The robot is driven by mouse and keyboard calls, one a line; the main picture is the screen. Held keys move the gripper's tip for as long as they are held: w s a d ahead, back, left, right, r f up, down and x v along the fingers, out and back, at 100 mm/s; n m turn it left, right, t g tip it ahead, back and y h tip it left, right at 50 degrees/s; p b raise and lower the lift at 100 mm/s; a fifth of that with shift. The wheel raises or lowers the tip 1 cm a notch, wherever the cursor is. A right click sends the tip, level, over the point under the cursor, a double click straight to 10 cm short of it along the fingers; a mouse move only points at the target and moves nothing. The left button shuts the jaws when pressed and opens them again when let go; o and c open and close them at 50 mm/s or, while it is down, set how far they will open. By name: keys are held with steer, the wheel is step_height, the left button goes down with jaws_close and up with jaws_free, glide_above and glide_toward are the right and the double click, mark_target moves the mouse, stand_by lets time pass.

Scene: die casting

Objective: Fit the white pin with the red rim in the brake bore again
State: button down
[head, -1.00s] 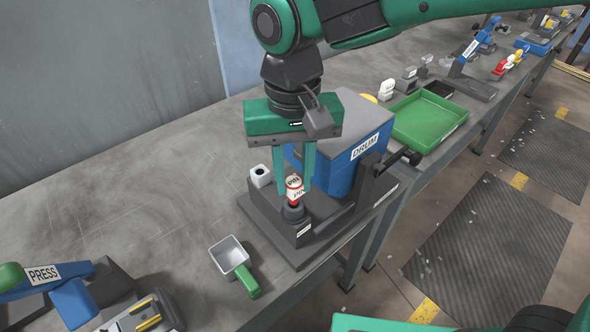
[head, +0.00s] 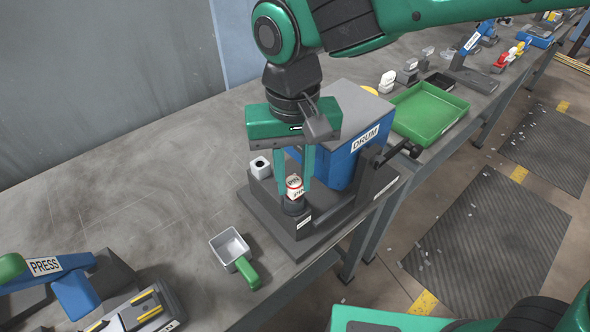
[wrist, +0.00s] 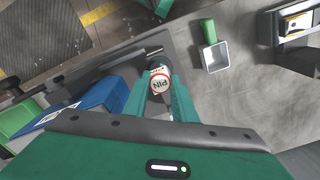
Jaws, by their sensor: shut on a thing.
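The white pin (head: 294,190) with a red rim and a PIN label is upright between my fingertips, also seen in the wrist view (wrist: 160,83). My gripper (head: 294,181) points down and is shut on the pin. Directly below is the dark round collar (head: 295,207) on the black brake fixture (head: 312,240), where the bore lies. The pin's lower end meets the collar's top or sits just inside it. The bore's opening is hidden by the pin, so I cannot tell how deep it is.
The blue DRUM box (head: 350,172) stands close behind my gripper. A grey scoop with green handle (head: 232,248) lies in front.

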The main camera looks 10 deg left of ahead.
mark_target(294, 181)
steer(key=shift+f, duration=0.55)
steer(key=c, duration=1.4)
jaws_free()
step_height(294, 181, up, 11)
steer(key=shift+f, duration=0.1)
